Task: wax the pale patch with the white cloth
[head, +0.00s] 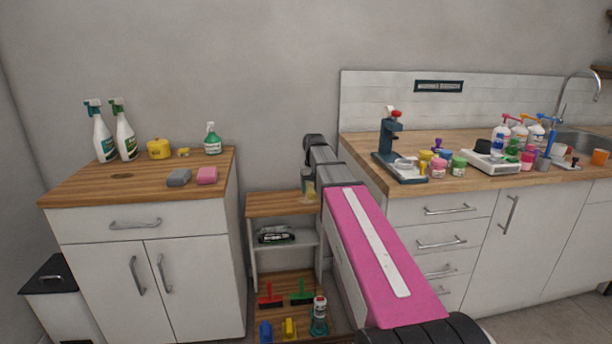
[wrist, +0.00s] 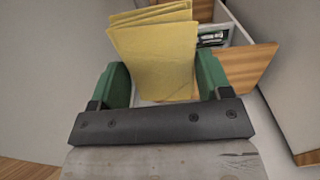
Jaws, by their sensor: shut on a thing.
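My gripper (wrist: 162,75) has its two green fingers on either side of a folded, layered yellow cloth (wrist: 155,50) and is shut on it. In the head view my gripper (head: 306,180) is small and above the low wooden-topped shelf unit (head: 270,204), with the cloth (head: 309,194) as a pale yellowish bit below it. The cloth looks yellow rather than white. I cannot make out a pale patch in either view. I cannot tell whether the cloth touches the shelf top.
The left counter (head: 80,186) holds spray bottles (head: 127,140), a yellow pot (head: 159,149), and a grey (head: 178,177) and a pink sponge (head: 207,175). The right counter (head: 360,142) is crowded with small jars and bottles.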

